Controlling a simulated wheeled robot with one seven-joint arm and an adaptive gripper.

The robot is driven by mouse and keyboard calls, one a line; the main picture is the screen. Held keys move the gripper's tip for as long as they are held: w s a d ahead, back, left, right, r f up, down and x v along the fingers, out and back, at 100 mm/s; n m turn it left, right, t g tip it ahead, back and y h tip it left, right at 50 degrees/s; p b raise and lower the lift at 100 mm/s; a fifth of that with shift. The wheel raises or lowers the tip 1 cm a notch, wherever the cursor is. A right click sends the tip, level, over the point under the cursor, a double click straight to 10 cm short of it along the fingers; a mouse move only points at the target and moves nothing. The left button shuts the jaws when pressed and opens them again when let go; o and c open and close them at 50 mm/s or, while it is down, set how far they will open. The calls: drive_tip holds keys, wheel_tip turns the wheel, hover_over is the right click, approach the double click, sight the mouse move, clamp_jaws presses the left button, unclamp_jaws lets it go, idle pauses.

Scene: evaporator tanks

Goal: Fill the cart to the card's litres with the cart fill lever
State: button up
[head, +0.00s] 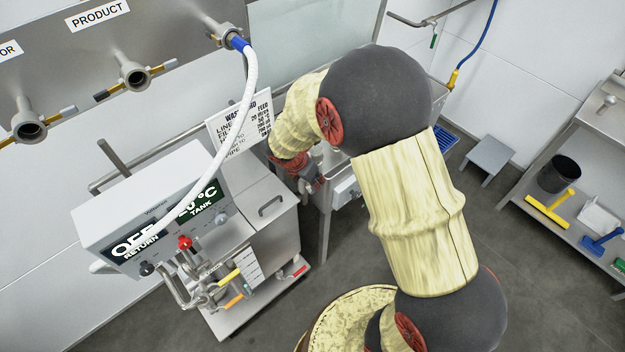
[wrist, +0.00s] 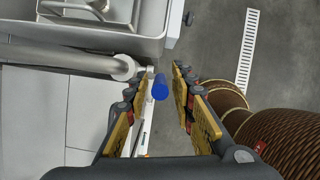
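The cart (head: 270,235) is a steel box on a low base. Its panel (head: 150,215) reads OFF for RETURN and about 20 °C for TANK. The card (head: 240,122) behind the cart is partly covered by a white hose and only partly legible. My gripper (wrist: 158,72) is open in the wrist view. A blue cylindrical handle end (wrist: 160,88) lies between its fingers with visible gaps on both sides. I cannot tell whether it is the fill lever. In the head view my gripper is beside the cart's far right side, its fingertips unclear.
Yellow and orange handles (head: 230,277) and pipework are on the cart's front. A white hose (head: 248,85) with a blue collar hangs from the wall outlet. A steel pipe (wrist: 75,58) runs close to my left finger.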

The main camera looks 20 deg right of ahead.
clamp_jaws()
idle(0.6)
